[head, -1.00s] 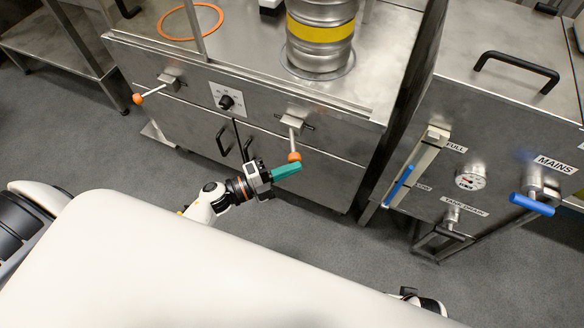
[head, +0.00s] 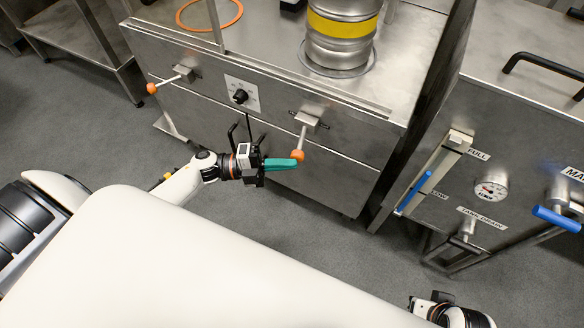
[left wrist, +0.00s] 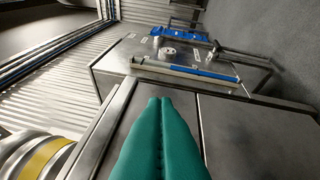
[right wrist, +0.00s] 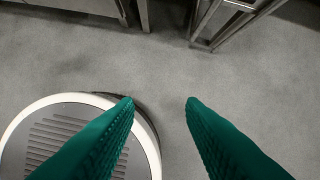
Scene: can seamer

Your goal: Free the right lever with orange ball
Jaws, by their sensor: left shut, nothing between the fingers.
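The right lever (head: 303,136) sticks out of the front of the steel can seamer and ends in an orange ball (head: 297,155). My left gripper (head: 296,163) is shut and empty, its green fingertips right by the ball in the head view; I cannot tell whether they touch it. In the left wrist view the shut green fingers (left wrist: 160,102) show, but neither lever nor ball does. My right gripper (right wrist: 160,102) is open and empty over the grey floor. In the head view only part of the right arm shows at the bottom right.
The left lever (head: 168,82) also has an orange ball. A knob (head: 241,96) sits between the levers. A keg with a yellow band (head: 342,28) stands on top. Open floor lies in front.

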